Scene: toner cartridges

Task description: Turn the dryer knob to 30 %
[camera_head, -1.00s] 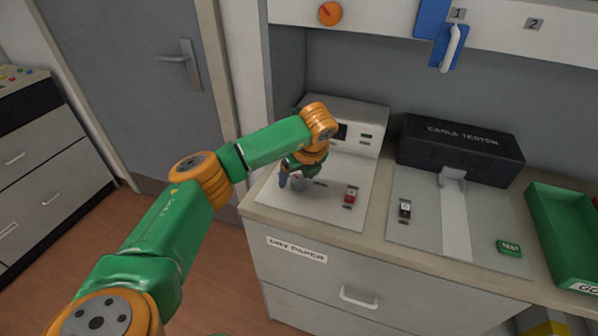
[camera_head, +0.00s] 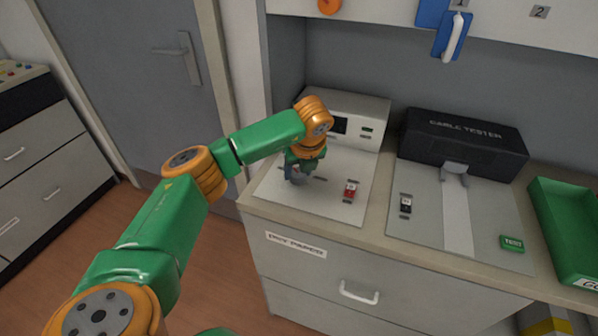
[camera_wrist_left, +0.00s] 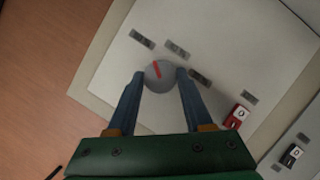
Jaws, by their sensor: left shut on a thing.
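The dryer knob is a round grey knob (camera_wrist_left: 158,78) with a red pointer line, on a light grey panel (camera_wrist_left: 240,30) in the left wrist view. The pointer is tilted slightly to the left of straight up there. My left gripper (camera_wrist_left: 160,75) has its two blue fingers on either side of the knob and is shut on it. In the head view my left gripper (camera_head: 297,176) reaches down to the panel near its left side, and the wrist hides much of the knob. The marks around the knob are too small to read. My right gripper is not in view.
A red switch (camera_head: 350,190) sits right of the knob on the same panel. A white box with a dark display (camera_head: 339,124) stands behind. The black cable tester (camera_head: 462,142), a green TEST button (camera_head: 511,243) and a green tray (camera_head: 566,225) are further right.

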